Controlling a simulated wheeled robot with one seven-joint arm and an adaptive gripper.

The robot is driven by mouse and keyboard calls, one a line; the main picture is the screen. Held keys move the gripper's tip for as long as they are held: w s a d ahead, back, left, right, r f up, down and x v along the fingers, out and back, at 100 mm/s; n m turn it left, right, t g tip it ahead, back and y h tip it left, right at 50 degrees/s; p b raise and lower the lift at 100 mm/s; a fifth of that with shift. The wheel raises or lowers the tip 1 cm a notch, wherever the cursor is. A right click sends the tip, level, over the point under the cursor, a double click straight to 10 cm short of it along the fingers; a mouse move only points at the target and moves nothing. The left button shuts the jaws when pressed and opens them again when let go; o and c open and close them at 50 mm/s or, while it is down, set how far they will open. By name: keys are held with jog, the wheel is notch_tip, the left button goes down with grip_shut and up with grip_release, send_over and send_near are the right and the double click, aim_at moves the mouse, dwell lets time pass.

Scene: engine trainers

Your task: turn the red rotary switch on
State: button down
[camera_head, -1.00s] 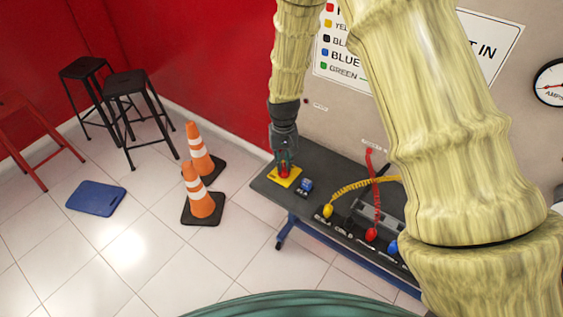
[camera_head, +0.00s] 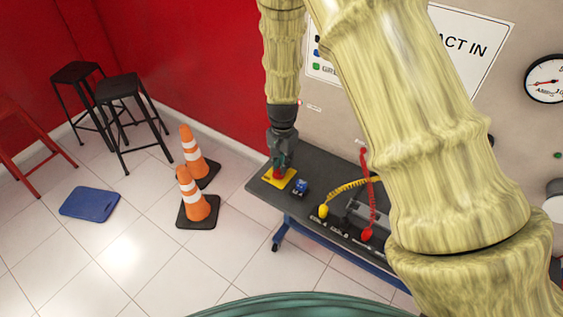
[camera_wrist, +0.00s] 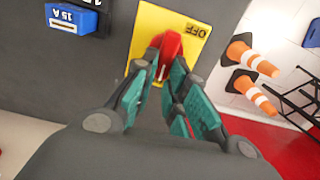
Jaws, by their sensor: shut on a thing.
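The red rotary switch (camera_wrist: 168,52) sits on a yellow plate (camera_wrist: 190,25) marked OFF, seen from above in the wrist view. In the head view the yellow plate (camera_head: 267,178) lies at the left end of the dark bench top, and the switch (camera_head: 277,173) shows partly below my fingers. My gripper (camera_wrist: 166,72) is shut on the red switch, with one teal finger on each side of its handle. In the head view my gripper (camera_head: 278,168) points down onto the plate. The fingers hide part of the switch and any other marking on the plate.
A blue 15 A block (camera_wrist: 72,18) stands beside the yellow plate; it also shows in the head view (camera_head: 300,187). Yellow (camera_head: 347,187) and red (camera_head: 370,195) coiled cables lie further right on the bench (camera_head: 322,165). Orange cones (camera_head: 194,200) stand on the floor to the left.

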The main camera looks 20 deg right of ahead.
dwell(0.3)
jog(key=c, duration=1.4)
grip_release()
jog(key=shift+c, duration=0.2)
notch_tip(320, 180, up, 12)
